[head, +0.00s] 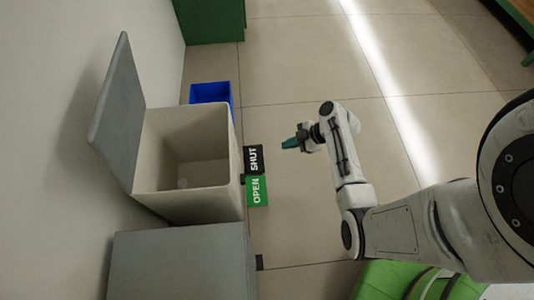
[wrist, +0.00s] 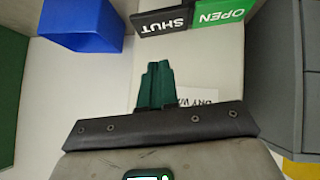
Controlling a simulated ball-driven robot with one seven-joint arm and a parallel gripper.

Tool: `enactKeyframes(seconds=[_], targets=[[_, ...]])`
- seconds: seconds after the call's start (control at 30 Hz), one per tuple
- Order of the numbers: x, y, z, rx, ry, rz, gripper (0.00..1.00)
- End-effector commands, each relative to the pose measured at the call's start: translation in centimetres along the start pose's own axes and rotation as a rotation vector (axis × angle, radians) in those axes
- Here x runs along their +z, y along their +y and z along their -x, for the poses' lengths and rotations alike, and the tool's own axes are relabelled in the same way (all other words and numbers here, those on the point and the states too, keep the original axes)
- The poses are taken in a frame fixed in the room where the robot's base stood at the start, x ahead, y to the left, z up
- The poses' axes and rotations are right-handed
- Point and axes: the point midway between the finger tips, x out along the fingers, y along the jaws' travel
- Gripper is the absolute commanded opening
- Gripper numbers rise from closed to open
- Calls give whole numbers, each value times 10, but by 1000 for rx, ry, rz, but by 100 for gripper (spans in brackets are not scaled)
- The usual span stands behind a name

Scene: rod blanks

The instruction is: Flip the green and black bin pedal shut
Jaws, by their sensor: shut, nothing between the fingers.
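The bin pedal has a black half marked SHUT (head: 255,159) and a green half marked OPEN (head: 257,191). It sits at the front foot of a cream bin (head: 221,178), whose grey lid (head: 120,110) stands open. My gripper (head: 286,144) is shut and empty, just right of the black half in the head view, apart from it. In the wrist view the green fingers (wrist: 158,68) point toward the pedal's black half (wrist: 162,24), with the green half (wrist: 219,14) to its right. I cannot tell which half sits lower.
A blue bin (head: 211,94) stands beyond the cream one, and a closed grey bin (head: 184,262) stands on its near side. A green cabinet (head: 210,18) is at the back.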

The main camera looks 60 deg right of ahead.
Motion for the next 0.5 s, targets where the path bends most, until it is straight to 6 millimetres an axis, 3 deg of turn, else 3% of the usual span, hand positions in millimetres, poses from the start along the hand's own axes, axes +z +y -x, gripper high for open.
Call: enactKeyframes(seconds=[0.17,0.5], targets=[[1,-1,-11,-3,0,0,0],[3,-2,-74,-4,0,2,0]])
